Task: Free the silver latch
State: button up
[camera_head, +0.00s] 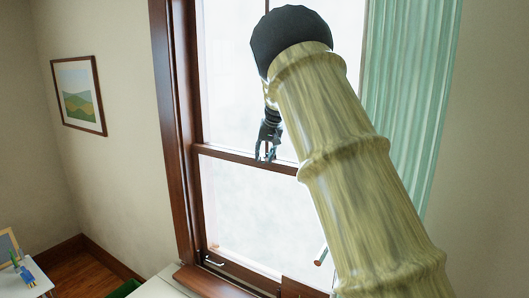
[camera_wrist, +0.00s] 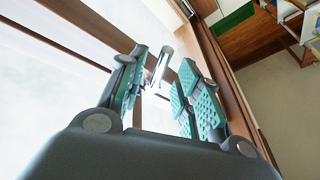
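My gripper (camera_head: 265,154) is at the window's wooden middle rail (camera_head: 220,153) in the head view. In the wrist view my gripper (camera_wrist: 163,75) is open, with a teal-padded finger on each side. A shiny silver piece, which looks like the silver latch (camera_wrist: 161,62), shows between the fingertips, closer to the left finger. A gap separates it from the right finger; I cannot tell whether the left finger touches it. In the head view the latch cannot be made out behind my gripper.
The wooden window frame (camera_head: 174,130) stands left of my gripper, and a green curtain (camera_head: 405,90) hangs at right. A small silver handle (camera_head: 213,262) is on the lower sash. A framed picture (camera_head: 78,95) hangs on the left wall. A table (camera_head: 36,275) stands at lower left.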

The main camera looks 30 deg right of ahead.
jog(key=shift+w+f, duration=0.15)
jog(key=shift+f, duration=0.25)
grip_shut()
